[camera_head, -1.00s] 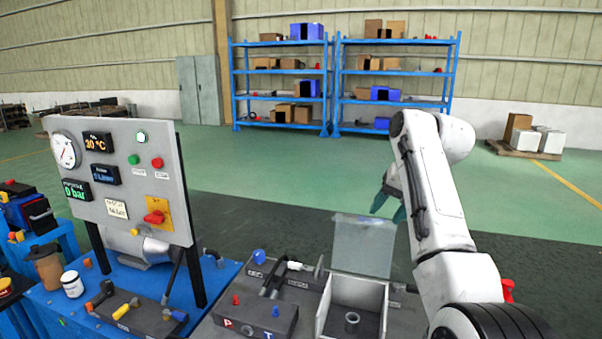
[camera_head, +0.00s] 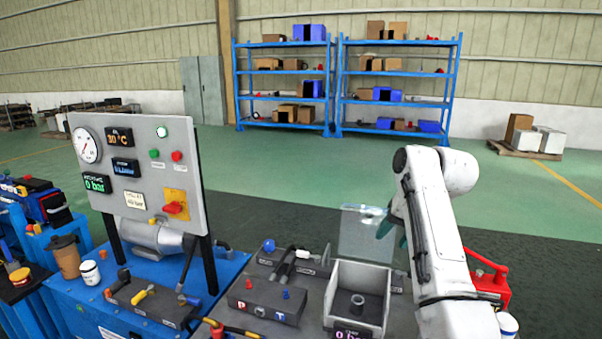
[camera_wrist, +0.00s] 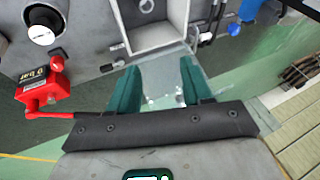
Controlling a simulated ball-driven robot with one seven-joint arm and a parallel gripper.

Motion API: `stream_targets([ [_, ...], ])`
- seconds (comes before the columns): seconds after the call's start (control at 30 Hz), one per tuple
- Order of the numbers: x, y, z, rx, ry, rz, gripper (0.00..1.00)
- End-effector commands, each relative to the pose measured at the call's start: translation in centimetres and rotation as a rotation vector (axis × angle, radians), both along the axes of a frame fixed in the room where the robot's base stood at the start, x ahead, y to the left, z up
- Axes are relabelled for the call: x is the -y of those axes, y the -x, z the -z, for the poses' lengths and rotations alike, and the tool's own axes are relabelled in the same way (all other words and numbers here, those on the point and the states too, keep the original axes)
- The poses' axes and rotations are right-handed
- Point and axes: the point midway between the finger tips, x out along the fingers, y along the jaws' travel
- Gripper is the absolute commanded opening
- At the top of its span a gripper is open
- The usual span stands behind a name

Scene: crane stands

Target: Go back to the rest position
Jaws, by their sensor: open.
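My gripper (camera_wrist: 161,90) shows in the wrist view with two green fingers apart and nothing between them. In the head view my gripper (camera_head: 384,226) is mostly hidden behind my white arm, near the clear upright panel. My arm is raised and bent at the right of the bench. The clear panel (camera_head: 362,243) stands at the back edge of an open grey box (camera_head: 338,276) with a small round ring inside.
A control panel (camera_head: 140,182) with gauge and displays stands on the blue bench at left. A black block (camera_head: 265,301) with red and blue fittings sits beside the box. Blue shelves (camera_head: 400,75) stand far back.

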Motion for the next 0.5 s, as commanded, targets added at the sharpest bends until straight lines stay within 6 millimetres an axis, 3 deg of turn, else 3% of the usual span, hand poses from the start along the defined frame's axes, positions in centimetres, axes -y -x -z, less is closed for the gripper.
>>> stream_targets([
  [0.27,1.3,3.0,6.7,0.006,0.051,-0.003,0.49],
  [0.5,3.0,9.5,15.0,0.018,0.127,-0.022,0.49],
])
